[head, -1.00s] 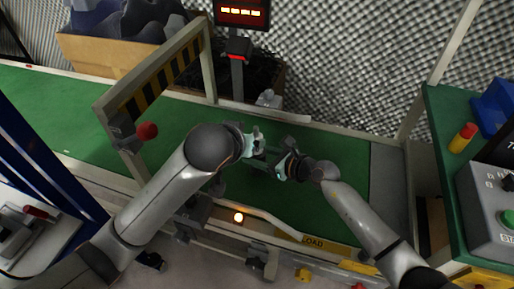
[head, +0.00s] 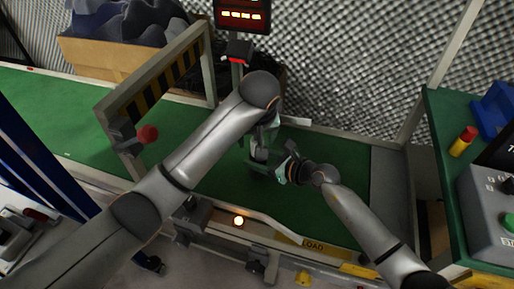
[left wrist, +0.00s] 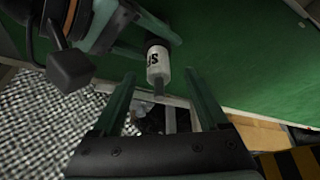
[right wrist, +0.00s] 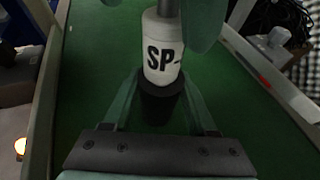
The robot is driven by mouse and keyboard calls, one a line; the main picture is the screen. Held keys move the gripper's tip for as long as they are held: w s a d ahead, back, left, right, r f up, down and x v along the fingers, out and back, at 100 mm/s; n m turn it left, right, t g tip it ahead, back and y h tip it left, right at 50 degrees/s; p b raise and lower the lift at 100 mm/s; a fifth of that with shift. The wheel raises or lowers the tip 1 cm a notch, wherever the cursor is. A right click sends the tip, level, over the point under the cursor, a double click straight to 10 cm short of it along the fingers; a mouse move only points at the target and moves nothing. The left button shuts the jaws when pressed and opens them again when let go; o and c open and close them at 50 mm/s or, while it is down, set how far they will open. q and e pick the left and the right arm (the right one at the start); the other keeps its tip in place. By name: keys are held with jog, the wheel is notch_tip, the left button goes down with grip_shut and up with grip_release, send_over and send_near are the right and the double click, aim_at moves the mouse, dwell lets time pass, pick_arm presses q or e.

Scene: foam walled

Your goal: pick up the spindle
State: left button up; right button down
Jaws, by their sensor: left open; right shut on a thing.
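The spindle (right wrist: 163,58) is a white cylinder with black "SP" lettering, a dark collar at one end and a thin grey shaft at the other. My right gripper (right wrist: 158,88) is shut on its dark collar and holds it over the green belt. In the left wrist view the spindle (left wrist: 158,60) points its shaft toward my left gripper (left wrist: 160,82). That gripper is open, with its fingers on either side of the shaft tip, apparently not touching it. In the head view both grippers meet near the belt's middle, and the spindle is small and partly hidden.
The green conveyor belt (head: 330,180) has a striped gate (head: 160,85) on the left and a wall of bumpy foam (head: 350,60) behind. A red-lit display (head: 242,15) stands at the back. A green side table (head: 440,140) with a control box (head: 490,205) is at right.

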aim_at(257, 142)
pick_arm(q)
jog(key=shift+x, duration=2.95)
jog(key=shift+w+d+r, duration=0.1)
grip_shut()
